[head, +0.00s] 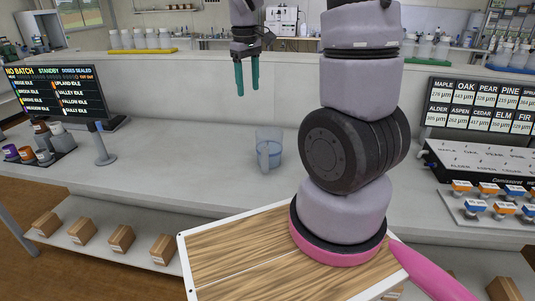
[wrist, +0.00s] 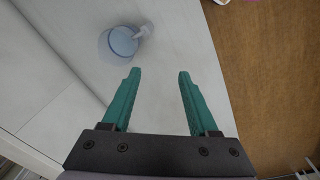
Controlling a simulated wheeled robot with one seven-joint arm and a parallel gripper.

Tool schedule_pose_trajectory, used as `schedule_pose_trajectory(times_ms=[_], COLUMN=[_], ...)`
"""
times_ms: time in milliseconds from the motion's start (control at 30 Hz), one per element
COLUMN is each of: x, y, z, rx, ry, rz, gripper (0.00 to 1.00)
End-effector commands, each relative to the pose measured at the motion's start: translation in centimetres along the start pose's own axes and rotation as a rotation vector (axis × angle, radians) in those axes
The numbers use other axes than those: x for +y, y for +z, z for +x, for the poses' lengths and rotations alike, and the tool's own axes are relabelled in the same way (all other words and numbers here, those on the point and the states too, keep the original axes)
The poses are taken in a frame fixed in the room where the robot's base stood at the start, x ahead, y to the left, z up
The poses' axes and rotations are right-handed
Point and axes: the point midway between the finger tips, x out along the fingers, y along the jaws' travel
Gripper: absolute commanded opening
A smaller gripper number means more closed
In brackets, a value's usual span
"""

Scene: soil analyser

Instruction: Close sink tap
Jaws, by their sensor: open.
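I cannot make out a sink or its tap in either view. My gripper (head: 247,90) is open and empty, with its two teal fingers pointing down above the bench in the head view. The spread fingers also show in the wrist view (wrist: 158,74), with nothing between them. A clear jug (head: 268,150) with bluish contents stands upright on the grey bench (head: 205,155), below the gripper and a little to its right. In the wrist view the jug (wrist: 122,42) is beyond the fingertips, to the upper left, apart from them.
A status screen (head: 55,92) and a rack of small cups (head: 38,150) stand at the left. A label screen (head: 480,105) and a tray of blue and orange items (head: 490,202) are at the right. Bottles line the raised back ledge. Boxes (head: 84,231) sit on the lower shelf.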

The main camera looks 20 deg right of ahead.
Motion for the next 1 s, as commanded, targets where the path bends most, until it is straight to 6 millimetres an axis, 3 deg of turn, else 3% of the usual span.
schedule_pose_trajectory(times_ms=[33, 200, 400, 800, 1000], x=[0.2, 1.1, 1.7, 2.4, 2.8], y=[-0.8, -2.5, -2.9, -1.4, -0.8], z=[2.5, 10.0, 16.6, 22.5, 24.4], rx=[-0.056, -0.214, -0.35, -0.412, -0.408], ry=[0.006, 0.027, 0.033, 0.03, 0.031], rz=[-0.065, -0.297, -0.5, -0.59, -0.59], gripper=[0.6, 0.6, 0.6, 0.6, 0.6])
